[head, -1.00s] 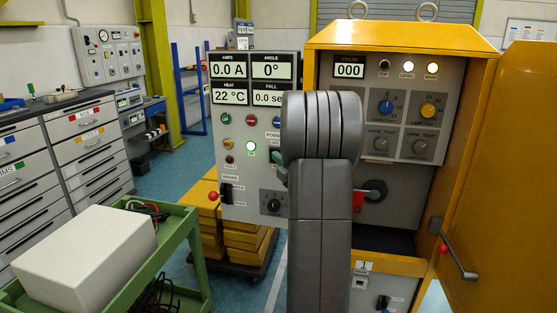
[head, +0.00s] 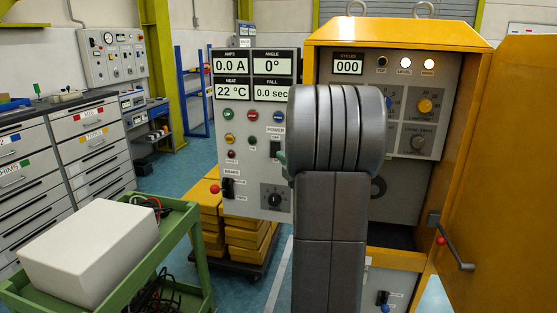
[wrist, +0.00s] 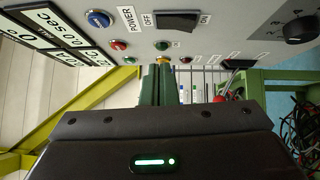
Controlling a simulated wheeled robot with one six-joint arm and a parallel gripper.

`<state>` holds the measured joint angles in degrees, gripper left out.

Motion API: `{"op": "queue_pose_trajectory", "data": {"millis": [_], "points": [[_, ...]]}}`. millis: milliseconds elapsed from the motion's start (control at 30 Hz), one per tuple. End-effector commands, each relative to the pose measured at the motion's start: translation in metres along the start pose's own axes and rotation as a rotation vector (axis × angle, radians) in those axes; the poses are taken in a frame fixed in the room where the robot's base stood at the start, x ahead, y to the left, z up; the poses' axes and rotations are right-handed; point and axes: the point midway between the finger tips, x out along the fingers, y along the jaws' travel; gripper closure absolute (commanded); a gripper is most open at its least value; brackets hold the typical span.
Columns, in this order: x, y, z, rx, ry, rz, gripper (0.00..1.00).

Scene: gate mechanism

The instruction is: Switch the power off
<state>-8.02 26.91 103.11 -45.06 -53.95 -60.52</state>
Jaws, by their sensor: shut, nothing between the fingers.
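The POWER switch is a black rocker on the grey control panel (head: 253,180), in the wrist view (wrist: 177,21) between the OFF label on the left and the ON label on the right. It also shows in the head view (head: 275,147), just left of my arm. Its exact tilt is hard to tell. The small green lamp (wrist: 162,45) near the switch looks unlit. My gripper (wrist: 160,68) is shut and empty, its green fingers pointing at the panel below the switch in the wrist view, apart from the rocker. In the head view my arm hides most of the gripper.
The yellow cabinet (head: 400,36) stands to the right with its door (head: 500,180) open. A green cart (head: 180,236) with a white box (head: 90,250) is at front left. Yellow blocks (head: 243,240) sit low behind the panel. Blue floor lies clear between cart and drawers.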

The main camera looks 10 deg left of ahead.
Motion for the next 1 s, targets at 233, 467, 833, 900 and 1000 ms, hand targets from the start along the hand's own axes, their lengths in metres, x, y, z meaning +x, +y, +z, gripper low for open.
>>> {"op": "queue_pose_trajectory", "data": {"millis": [233, 467, 833, 900, 1000], "points": [[-0.043, 0.007, 0.001, -0.002, -0.002, 0.001, 1.00], [-0.057, 0.010, 0.000, -0.001, 0.001, 0.001, 1.00], [-0.057, 0.010, 0.000, -0.001, 0.001, 0.001, 1.00], [-0.057, 0.010, 0.000, -0.001, 0.001, 0.001, 1.00], [-0.057, 0.010, 0.000, -0.001, 0.001, 0.001, 1.00]]}}
